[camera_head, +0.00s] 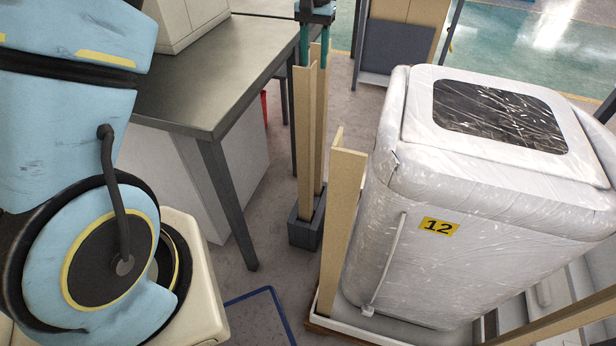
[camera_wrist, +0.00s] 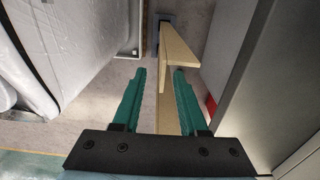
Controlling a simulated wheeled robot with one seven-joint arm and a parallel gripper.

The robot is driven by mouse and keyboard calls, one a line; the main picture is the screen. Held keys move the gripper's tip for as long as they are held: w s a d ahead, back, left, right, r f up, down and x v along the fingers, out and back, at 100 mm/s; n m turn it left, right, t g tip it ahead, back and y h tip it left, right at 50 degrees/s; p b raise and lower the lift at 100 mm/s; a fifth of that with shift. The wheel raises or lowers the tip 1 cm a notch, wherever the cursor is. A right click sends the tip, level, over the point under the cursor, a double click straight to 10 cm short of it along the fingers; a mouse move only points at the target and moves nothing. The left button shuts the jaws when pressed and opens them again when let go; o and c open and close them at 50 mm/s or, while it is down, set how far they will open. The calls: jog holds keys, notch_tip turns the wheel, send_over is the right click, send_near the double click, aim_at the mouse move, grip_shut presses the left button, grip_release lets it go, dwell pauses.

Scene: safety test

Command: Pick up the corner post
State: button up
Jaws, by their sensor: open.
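Tan L-section corner post material (camera_head: 306,125) stands upright in a dark grey holder (camera_head: 306,232) on the floor, between the table and the wrapped appliance. It shows as two long tan strips; I cannot tell whether they are one post or two. My gripper (camera_head: 314,58) is at its upper end, pointing down, with green fingers open. In the wrist view, a tan strip of the post (camera_wrist: 165,110) runs between the open fingers (camera_wrist: 160,70), down toward the holder (camera_wrist: 153,32). Contact with the fingers cannot be told.
A plastic-wrapped appliance (camera_head: 432,255) marked 12 stands on the right, with another tan post (camera_head: 341,215) at its near corner. A metal-topped table (camera_head: 200,85) stands to the left. A blue floor marking (camera_head: 262,305) lies in front. Bare floor lies around the holder.

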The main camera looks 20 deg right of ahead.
aim_at(312, 82)
jog(key=shift+w+a+f+p, duration=0.1)
jog(key=shift+f+p, duration=0.35)
jog(key=shift+f, duration=1.35)
jog(key=shift+a+f+p, duration=0.1)
jog(key=shift+f+p, duration=0.35)
jog(key=shift+f, duration=1.35)
jog(key=shift+c, duration=0.2)
grip_shut()
